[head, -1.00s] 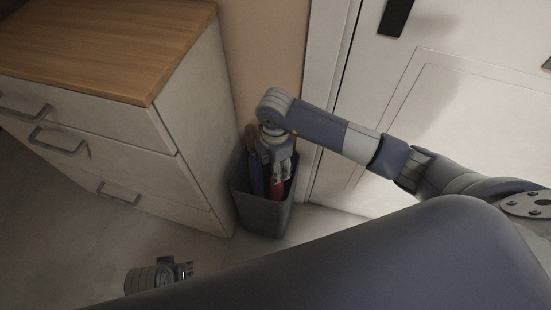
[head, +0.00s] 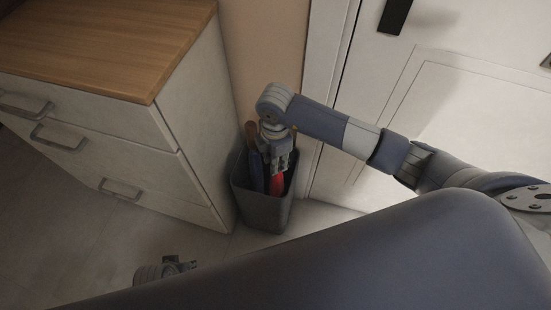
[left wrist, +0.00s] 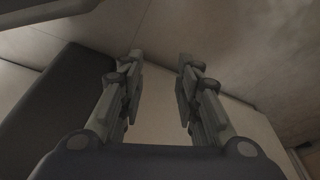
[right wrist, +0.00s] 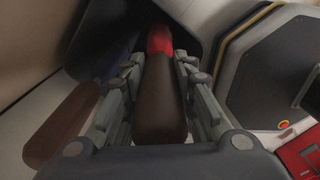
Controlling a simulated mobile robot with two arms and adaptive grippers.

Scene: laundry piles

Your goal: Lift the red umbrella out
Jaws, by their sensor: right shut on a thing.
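The red umbrella (head: 277,183) stands in a dark grey bin (head: 262,212) between the drawer cabinet and the door. In the right wrist view its dark brown handle (right wrist: 160,100) lies between my fingers, with the red cloth (right wrist: 160,40) beyond. My right gripper (head: 281,164) is shut on the handle, above the bin's opening. The umbrella's lower part is hidden inside the bin. My left gripper (left wrist: 160,75) is open and empty in the left wrist view, far from the bin.
A blue umbrella (head: 256,171) with a brown handle (head: 251,135) stands in the bin, left of the red one. The cabinet (head: 190,130) is close on the left, the white door (head: 400,110) on the right. Floor is free in front.

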